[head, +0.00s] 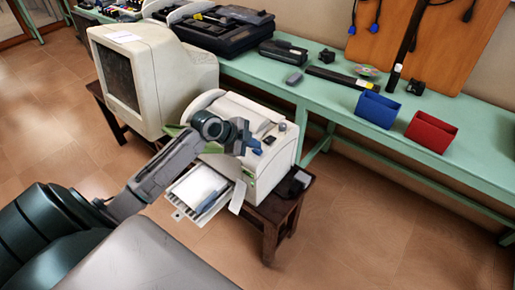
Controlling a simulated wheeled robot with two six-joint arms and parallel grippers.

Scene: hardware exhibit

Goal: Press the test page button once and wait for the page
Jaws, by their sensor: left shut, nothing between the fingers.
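A cream printer (275,165) stands on a low dark wooden stand. Its top carries a small dark control panel (269,140) and a round grey knob (282,127); I cannot tell which part is the test page button. My left arm reaches in from the lower left, and its gripper (251,146) is shut and empty over the printer's top, close beside the dark panel. I cannot tell if it touches. An open tray (178,214) at the printer's front holds white paper (197,184). My right gripper is not in view.
A cream CRT monitor (150,75) stands left of the printer. Behind runs a green bench (330,98) with a blue bin (377,109), a red bin (431,131) and dark devices. A small dark box (295,182) lies on the stand's right. Floor at the right is clear.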

